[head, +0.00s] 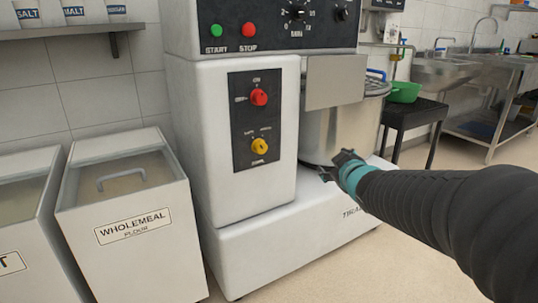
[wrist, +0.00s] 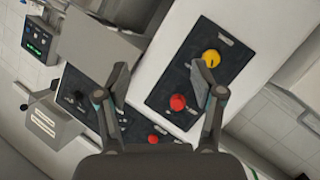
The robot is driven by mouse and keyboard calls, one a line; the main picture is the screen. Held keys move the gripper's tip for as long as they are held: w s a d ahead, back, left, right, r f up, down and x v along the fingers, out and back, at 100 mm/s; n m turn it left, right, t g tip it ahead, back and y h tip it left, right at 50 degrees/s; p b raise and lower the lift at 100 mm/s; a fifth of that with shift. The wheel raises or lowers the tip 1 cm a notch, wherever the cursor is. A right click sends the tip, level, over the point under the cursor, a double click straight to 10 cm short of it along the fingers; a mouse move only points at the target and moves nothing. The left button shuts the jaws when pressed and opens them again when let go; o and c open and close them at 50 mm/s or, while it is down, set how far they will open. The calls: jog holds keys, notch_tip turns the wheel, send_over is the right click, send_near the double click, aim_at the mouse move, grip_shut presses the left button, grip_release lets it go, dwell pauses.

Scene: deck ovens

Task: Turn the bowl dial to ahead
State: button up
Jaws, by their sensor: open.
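The bowl dial is a yellow knob (head: 260,146) on the lower part of a black panel (head: 243,122) on the mixer's white column. Small labels sit above and below it; which way the knob points is too small to tell. A red knob (head: 258,97) with ON and OFF labels is above it. My gripper (head: 338,165) is open and empty, to the right of the panel, in front of the steel bowl. In the wrist view my gripper (wrist: 160,84) shows both fingers apart, with the yellow knob (wrist: 211,58) beyond the right finger and the red knob (wrist: 178,102) between the fingers.
The mixer bowl (head: 338,133) stands behind my gripper, under a steel guard (head: 335,82). Green START (head: 216,31) and red STOP (head: 249,29) buttons are above. A flour bin (head: 130,225) stands left of the mixer. The floor in front is clear.

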jog(key=w+a+f+n+y, duration=0.2)
jog(key=w+a+n+y, duration=0.2)
jog(key=w+a, duration=0.1)
jog(key=n+g+y+b, duration=0.1)
jog(key=n+y+b, duration=0.1)
jog(key=n+y, duration=0.25)
send_near(263, 148)
jog(key=shift+m+y, duration=0.25)
jog(key=shift+y, duration=0.1)
jog(key=x, duration=0.5)
jog(key=p+x, duration=0.1)
jog(key=x, duration=0.3)
jog(key=shift+w+a+f, duration=0.2)
jog(key=shift+w+f, duration=0.05)
jog(key=shift+w, duration=0.15)
jog(key=c, duration=1.1)
